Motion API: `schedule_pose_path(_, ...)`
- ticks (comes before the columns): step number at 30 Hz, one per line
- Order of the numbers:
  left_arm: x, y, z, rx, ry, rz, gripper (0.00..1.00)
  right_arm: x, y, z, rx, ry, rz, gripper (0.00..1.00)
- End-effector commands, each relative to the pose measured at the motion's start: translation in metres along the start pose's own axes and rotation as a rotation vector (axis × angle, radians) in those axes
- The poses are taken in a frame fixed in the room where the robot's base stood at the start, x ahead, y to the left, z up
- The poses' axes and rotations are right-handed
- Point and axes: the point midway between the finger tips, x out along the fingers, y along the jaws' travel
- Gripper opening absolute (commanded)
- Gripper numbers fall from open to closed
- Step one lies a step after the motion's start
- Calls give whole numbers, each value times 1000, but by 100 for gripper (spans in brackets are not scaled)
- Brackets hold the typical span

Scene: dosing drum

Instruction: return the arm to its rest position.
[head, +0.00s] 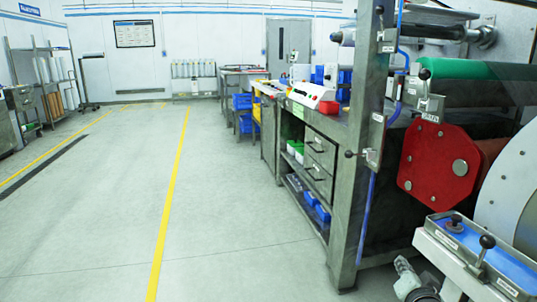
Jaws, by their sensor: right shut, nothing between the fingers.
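My right gripper (405,272) shows small at the bottom edge, right of centre, in the head view. It is shut and holds nothing. It is in front of the machine's lower frame, to the left of the blue-topped tray; I cannot tell the exact gap. Most of my right arm is outside the picture. My left gripper and left arm are not in view.
A machine with a green roller (480,84), red side plate (437,168) and grey post (357,130) fills the right. A blue-topped tray (500,258) with black-knobbed levers juts in at lower right. A workbench (318,125) stands behind. The floor (100,215) at left is clear.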

Motion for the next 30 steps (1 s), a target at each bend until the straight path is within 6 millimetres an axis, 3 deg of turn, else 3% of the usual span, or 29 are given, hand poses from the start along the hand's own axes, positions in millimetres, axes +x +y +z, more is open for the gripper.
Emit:
schedule_pose_path(1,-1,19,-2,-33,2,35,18,0,0,0,0,0,0,0)
schedule_pose_path(6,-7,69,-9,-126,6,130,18,0,0,0,0,0,0,0)
schedule_pose_path(12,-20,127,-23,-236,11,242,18,0,0,0,0,0,0,0)
schedule_pose_path(14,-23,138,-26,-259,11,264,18,-2,3,5,-11,-13,7,0)
schedule_pose_path(23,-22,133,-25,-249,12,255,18,-49,56,96,-269,-277,115,0)
schedule_pose_path(26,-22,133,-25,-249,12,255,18,-74,78,130,-374,-393,145,0)
schedule_pose_path(30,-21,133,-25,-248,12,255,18,-130,115,186,-558,-611,175,0)
